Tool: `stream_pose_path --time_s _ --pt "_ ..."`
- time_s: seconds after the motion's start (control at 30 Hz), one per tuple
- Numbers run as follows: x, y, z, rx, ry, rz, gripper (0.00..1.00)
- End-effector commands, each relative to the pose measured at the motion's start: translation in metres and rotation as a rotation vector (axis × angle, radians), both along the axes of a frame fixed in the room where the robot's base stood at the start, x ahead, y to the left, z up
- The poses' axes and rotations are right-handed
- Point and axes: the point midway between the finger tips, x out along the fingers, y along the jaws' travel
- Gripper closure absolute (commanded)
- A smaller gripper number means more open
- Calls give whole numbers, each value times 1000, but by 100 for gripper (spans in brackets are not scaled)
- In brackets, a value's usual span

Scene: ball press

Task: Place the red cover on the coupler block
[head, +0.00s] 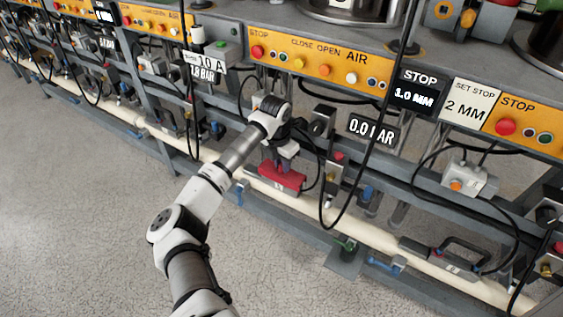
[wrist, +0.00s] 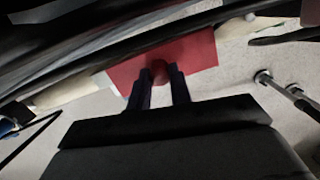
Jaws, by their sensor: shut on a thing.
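The red cover (head: 283,177) is at my gripper (head: 284,158), low under the bench and just above or in front of the pale pipe. In the wrist view the cover (wrist: 195,54) is a flat red plate with a round red knob between the two dark fingers (wrist: 160,88). The fingers are shut on that knob. I cannot tell whether the cover touches anything below it. I cannot pick out the coupler block for certain; the cover and my arm may hide it.
A long pale pipe (head: 365,238) runs along the bench's lower rail. Black cables (head: 335,215) hang just right of the cover. A grey valve bracket (head: 336,165) stands close to its right. Orange button panels (head: 318,62) line the bench front. The floor (head: 80,215) is clear.

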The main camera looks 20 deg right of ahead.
Motion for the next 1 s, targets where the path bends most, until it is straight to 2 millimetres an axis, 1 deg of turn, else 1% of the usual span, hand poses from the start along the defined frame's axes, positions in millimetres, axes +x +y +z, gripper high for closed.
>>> stream_pose_path --time_s 0.2,0.3,0.33,0.5,0.8,0.87,0.97,1.0 --pt "0 0 -7 0 -1 0 100" --pt "0 0 -7 0 -1 0 100" --pt "0 0 -8 0 0 1 78" --pt "0 0 -8 2 1 1 58" --pt "0 1 -7 2 2 1 58" --pt "0 0 -2 2 2 1 58" --pt "0 1 12 2 -1 1 58" --pt "0 2 20 2 -3 1 58"
